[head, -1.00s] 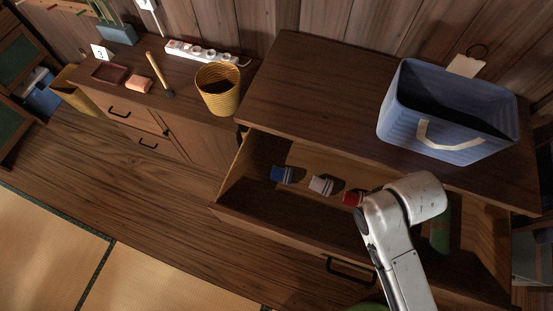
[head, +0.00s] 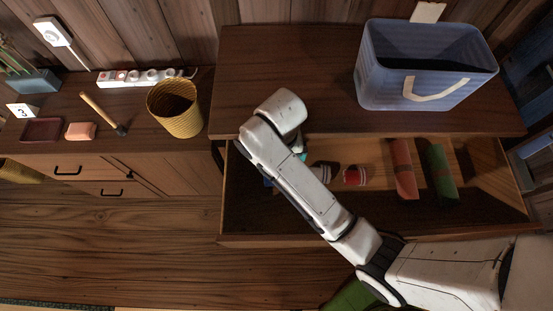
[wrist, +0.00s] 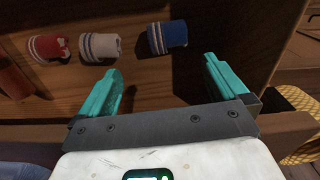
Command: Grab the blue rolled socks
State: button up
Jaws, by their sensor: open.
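The blue rolled socks (wrist: 167,37) have white stripes and lie on the drawer floor. In the wrist view they sit just beyond my fingertips, roughly centred between them and apart from both. In the head view my arm covers most of them, and only a blue bit (head: 267,182) shows. My gripper (wrist: 161,66) has two teal fingers, spread wide with nothing between them. In the head view my wrist hides most of the gripper, which hangs over the left part of the open drawer.
White rolled socks (wrist: 100,46) and red rolled socks (wrist: 48,48) lie beside the blue ones. Red and green rolls (head: 438,174) lie at the drawer's right. A blue bin (head: 380,85) stands on the cabinet top, and a yellow basket (head: 176,112) stands left of the drawer.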

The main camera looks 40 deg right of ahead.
jog(key=f, duration=0.5)
jog(key=f+b, duration=0.1)
jog(key=f, duration=0.2)
jog(key=shift+w+a+f, duration=0.1)
jog(key=shift+w+a, duration=0.2)
jog(key=shift+a, duration=0.05)
jog(key=shift+w+f, duration=0.15)
jog(key=shift+f, duration=1.35)
jog(key=shift+w+f, duration=0.15)
jog(key=shift+f, duration=1.3)
jog(key=shift+c, duration=0.5)
jog(key=c, duration=0.8)
jog(key=shift+r, duration=0.1)
